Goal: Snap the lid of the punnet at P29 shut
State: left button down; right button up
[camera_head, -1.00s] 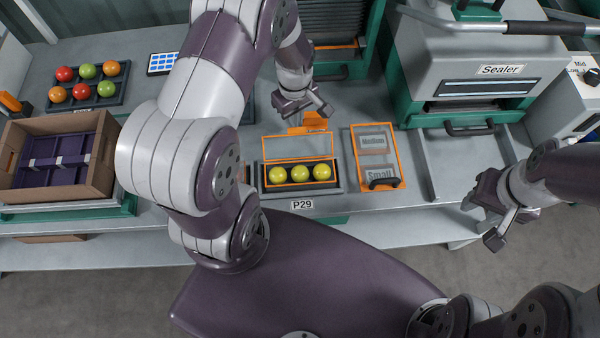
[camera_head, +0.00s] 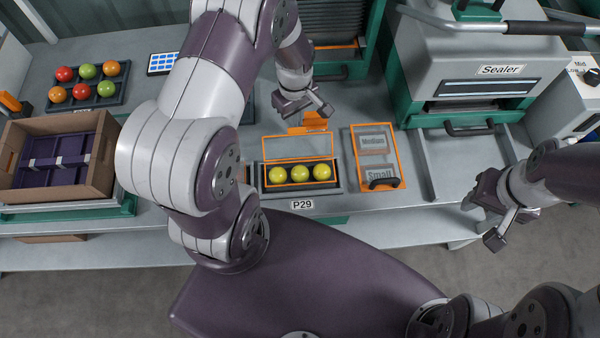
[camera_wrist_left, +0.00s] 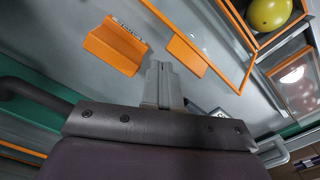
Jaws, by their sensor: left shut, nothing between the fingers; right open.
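The punnet (camera_head: 263,188) sits in a grey holder behind the P29 label (camera_head: 302,205). It has orange edges and holds three yellow-green tomatoes (camera_head: 299,174). Its clear orange-edged lid (camera_head: 297,149) stands open at the back. My left gripper (camera_head: 309,116) is shut and empty, above and behind the raised lid. In the left wrist view its closed fingers (camera_wrist_left: 163,82) point towards an orange-edged clear panel, with one tomato (camera_wrist_left: 268,14) at the top right. I cannot tell whether the fingers touch the lid. My right gripper (camera_head: 481,220) is open and empty at the right front, off the bench edge.
An orange block (camera_head: 318,121) stands behind the lid, beside my left gripper. An orange-framed Medium/Small holder (camera_head: 394,155) lies right of the punnet. The Sealer (camera_head: 480,60) is at the back right. A cardboard box (camera_head: 20,150) and a tomato tray (camera_head: 120,98) are at left.

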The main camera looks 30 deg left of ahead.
aim_at(297, 133)
pick_arm(q)
jog(key=shift+s+d+r, duration=0.1)
jog(key=shift+r, duration=0.05)
jog(key=shift+s+d+r+p, duration=0.2)
jog(key=shift+s+d+p, duration=0.15)
jog(key=shift+s+p, duration=0.2)
jog(key=shift+s+d+r+p, duration=0.2)
jog(key=shift+s+d+p, duration=0.15)
jog(key=shift+s+p, duration=0.2)
jog(key=shift+s+d+r+p, duration=0.2)
jog(key=shift+s+d+p, duration=0.2)
jog(key=shift+s, duration=0.25)
jog(key=shift+s+d+r+p, duration=0.15)
jog(key=shift+s+d+p, duration=0.3)
jog(key=shift+s, duration=0.25)
jog(key=shift+s+d+r+p, duration=0.1)
jog(key=shift+s+d+p, duration=0.2)
jog(key=shift+s+p, duration=0.3)
notch_tip(297, 133, up, 8)
jog(key=p, duration=0.7)
